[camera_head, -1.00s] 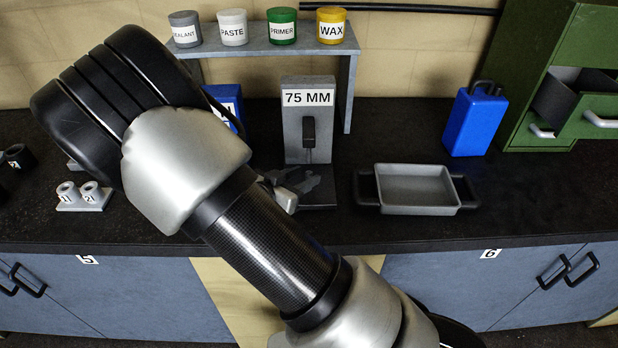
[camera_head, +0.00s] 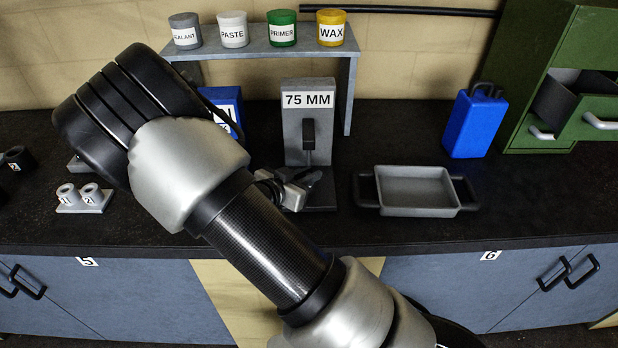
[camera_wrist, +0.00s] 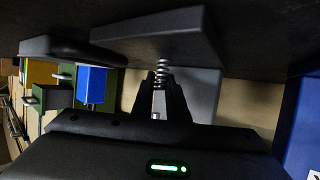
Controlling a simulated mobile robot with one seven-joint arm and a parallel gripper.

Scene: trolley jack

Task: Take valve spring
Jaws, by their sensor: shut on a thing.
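The valve spring (camera_wrist: 162,66) is a small pale metal coil in the middle of the wrist view. My gripper (camera_wrist: 161,80) is shut on it, with one dark finger on each side. In the head view my gripper (camera_head: 312,180) is low in front of the grey 75 MM stand (camera_head: 296,130), above or at its base, partly behind my arm. The spring cannot be made out in the head view. The wrist view is upside down and shows the grey stand (camera_wrist: 205,92) close behind the spring. I cannot tell whether the spring still touches the base.
A grey tray (camera_head: 415,190) with black handles lies right of the stand. A blue can (camera_head: 475,122) and a green cabinet (camera_head: 560,60) with an open drawer stand further right. A shelf (camera_head: 270,50) with several jars is behind. Two numbered grey sleeves (camera_head: 80,196) stand left.

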